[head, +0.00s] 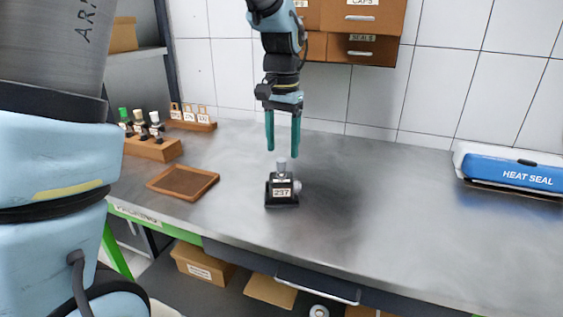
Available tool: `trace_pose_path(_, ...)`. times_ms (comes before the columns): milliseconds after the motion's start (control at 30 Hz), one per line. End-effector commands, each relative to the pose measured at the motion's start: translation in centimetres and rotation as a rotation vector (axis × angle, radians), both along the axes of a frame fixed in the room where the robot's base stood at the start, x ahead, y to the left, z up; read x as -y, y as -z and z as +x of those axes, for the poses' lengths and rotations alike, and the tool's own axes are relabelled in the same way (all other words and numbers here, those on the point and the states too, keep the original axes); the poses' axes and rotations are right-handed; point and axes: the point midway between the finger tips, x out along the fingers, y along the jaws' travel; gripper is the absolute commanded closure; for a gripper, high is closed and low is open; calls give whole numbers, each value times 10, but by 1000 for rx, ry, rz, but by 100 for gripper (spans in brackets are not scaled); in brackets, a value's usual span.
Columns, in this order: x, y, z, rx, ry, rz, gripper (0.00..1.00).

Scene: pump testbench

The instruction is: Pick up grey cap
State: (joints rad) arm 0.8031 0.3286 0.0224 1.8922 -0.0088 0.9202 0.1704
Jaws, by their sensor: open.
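The grey cap (281,163) sits on top of a small black pump (282,188) labelled 237, which stands upright on the metal workbench near the picture's middle. My gripper (283,153) points straight down above the pump. Its two teal fingers are open, one to the left and one to the right of the cap's line, with their tips around or just above the cap's top. I cannot tell from this single view whether the fingers surround the cap in depth. Nothing is between the fingers higher up.
A brown tray (184,182) lies left of the pump. Behind it are a wooden block (152,149) holding several capped items and a rack (190,124) with labelled tags. A blue heat sealer (515,171) stands far right. Drawers (351,48) hang behind my arm.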

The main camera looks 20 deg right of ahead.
Motion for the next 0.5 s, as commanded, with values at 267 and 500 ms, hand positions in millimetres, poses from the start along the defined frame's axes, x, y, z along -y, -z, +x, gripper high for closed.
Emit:
trace_pose_path(267, -2, 35, 3, -2, 0, 2, 34)
trace_pose_path(500, -2, 39, 4, -1, 0, 1, 34)
